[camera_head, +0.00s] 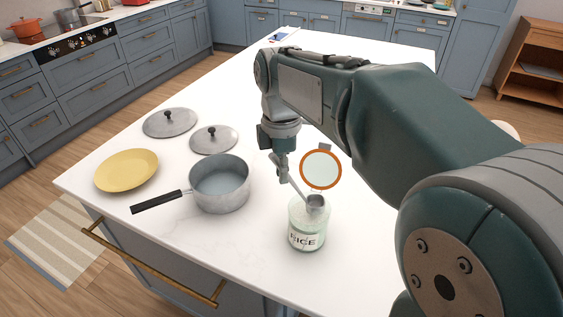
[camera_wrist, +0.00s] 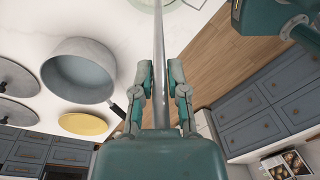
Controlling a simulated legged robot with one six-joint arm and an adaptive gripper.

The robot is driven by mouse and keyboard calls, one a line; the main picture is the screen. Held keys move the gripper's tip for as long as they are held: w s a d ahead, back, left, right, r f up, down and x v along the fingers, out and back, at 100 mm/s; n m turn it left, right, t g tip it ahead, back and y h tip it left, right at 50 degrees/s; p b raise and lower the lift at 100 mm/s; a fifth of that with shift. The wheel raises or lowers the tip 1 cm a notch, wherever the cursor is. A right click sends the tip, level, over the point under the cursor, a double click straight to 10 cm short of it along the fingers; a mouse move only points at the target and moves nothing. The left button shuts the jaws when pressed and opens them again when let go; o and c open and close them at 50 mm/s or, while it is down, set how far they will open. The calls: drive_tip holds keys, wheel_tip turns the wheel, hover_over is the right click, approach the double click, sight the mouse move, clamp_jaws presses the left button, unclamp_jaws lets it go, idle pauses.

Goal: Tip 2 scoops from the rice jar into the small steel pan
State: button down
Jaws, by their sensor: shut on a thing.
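The glass rice jar (camera_head: 307,237), labelled RICE, stands on the white island top with its orange-rimmed lid (camera_head: 321,170) swung open. My gripper (camera_head: 281,168) is shut on the handle of a metal scoop (camera_head: 316,201), and the handle slants down toward the jar. The scoop's bowl is at the jar's mouth; I cannot tell whether it is inside or just above, or what it holds. In the wrist view the handle (camera_wrist: 159,35) runs between my fingers (camera_wrist: 161,68). The small steel pan (camera_head: 219,185) stands left of the jar, its inside looking bare.
A yellow plate (camera_head: 126,170) and two steel lids (camera_head: 170,123) (camera_head: 214,139) lie around the pan. The pan's black handle (camera_head: 157,201) points left toward the counter's edge. The white top (camera_head: 190,260) between pan, jar and front edge is clear.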

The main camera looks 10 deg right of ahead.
drive_tip(key=shift+f, duration=2.75)
drive_tip(key=shift+r, duration=4.8)
